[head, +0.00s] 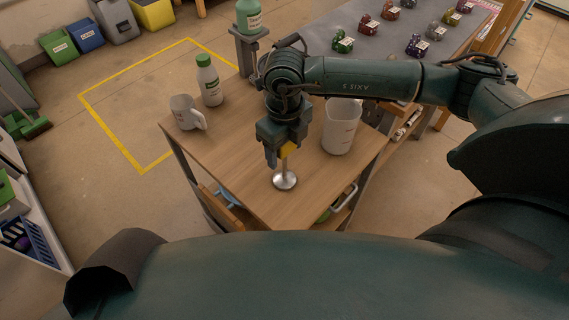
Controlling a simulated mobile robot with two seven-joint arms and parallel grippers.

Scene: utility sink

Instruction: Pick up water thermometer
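A small yellow piece (288,149), which looks like the head of the water thermometer, shows at my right gripper's fingers. Below it, a thin light post runs down to a round silver base (285,181) on the wooden table's front part. My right gripper (279,157) points down over the table with its fingers at the yellow piece. One finger shows to the left of it. The gripper hides part of the piece, and I cannot tell whether the fingers press on it. My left gripper is not in view.
A white measuring jug (341,127) stands close to the right of my gripper.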

